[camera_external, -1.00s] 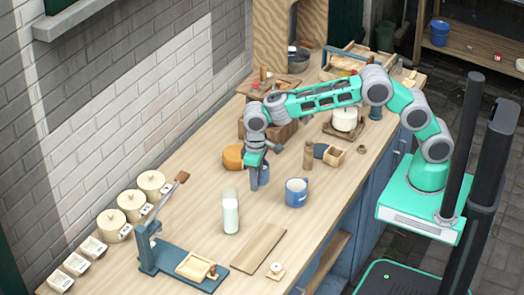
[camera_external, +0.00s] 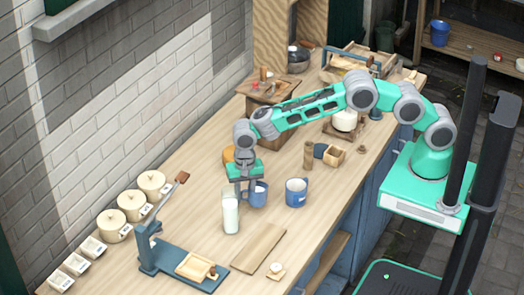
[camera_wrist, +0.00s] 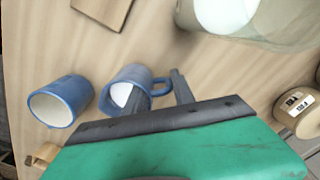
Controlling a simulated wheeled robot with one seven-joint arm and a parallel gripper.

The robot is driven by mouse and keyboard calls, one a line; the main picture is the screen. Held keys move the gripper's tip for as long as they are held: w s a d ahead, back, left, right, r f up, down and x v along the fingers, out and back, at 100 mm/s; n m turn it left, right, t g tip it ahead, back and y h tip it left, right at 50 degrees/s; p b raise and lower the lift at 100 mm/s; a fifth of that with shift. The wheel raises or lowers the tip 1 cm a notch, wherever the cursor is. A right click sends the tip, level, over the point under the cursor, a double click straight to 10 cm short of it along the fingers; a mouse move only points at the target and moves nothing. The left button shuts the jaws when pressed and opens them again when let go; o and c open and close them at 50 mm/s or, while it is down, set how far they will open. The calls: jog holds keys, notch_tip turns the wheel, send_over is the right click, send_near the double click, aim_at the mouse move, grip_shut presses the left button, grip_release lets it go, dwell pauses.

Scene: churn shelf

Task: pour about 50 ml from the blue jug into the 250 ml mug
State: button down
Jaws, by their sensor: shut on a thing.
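The blue jug (camera_external: 259,194) is beside my gripper (camera_external: 241,187), between the glass bottle and the blue mug. In the wrist view the jug (camera_wrist: 126,77) has white liquid inside. Its handle lies at the jaws of my gripper (camera_wrist: 174,90), which are shut on it. Whether the jug touches the table is hard to tell. In the wrist view the mug (camera_wrist: 62,101) is at left, apart from the jug, and looks empty inside.
A glass bottle of white liquid (camera_external: 231,212) stands close to the left of the jug. A wooden board (camera_external: 258,248) and a blue press stand (camera_external: 180,265) lie nearer the front. Lidded pots (camera_external: 112,224) line the wall side. A wooden cylinder (camera_external: 308,155) stands behind the mug.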

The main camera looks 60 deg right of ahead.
aim_at(249, 198)
jog(key=shift+s+d+r+t+y, duration=0.6)
jog(key=shift+r+t+y, duration=0.1)
jog(key=shift+r, duration=0.1)
jog(key=shift+s+d+r+t+y, duration=0.6)
jog(key=shift+r+t+y, duration=0.1)
jog(key=shift+r, duration=0.05)
jog(key=shift+s+d+r+t+y+b, duration=0.6)
jog(key=shift+s+d+r+t+y, duration=0.4)
jog(key=shift+s+t, duration=0.1)
jog(key=shift+d+r+b, duration=0.1)
jog(key=shift+b, duration=0.2)
jog(key=shift+s+d+r+t+y+b, duration=0.45)
jog(key=shift+r+t+y+b, duration=0.2)
jog(key=shift+t+y+b, duration=0.3)
jog(key=shift+s+b, duration=0.15)
jog(key=shift+b, duration=0.2)
jog(key=shift+s+d+r+t+y+b, duration=0.3)
jog(key=shift+r+t+y+b, duration=0.25)
jog(key=shift+b, duration=1.05)
jog(key=shift+s+d+r+t+y+b, duration=0.25)
jog(key=shift+t+y+b, duration=0.3)
jog(key=shift+b, duration=1.05)
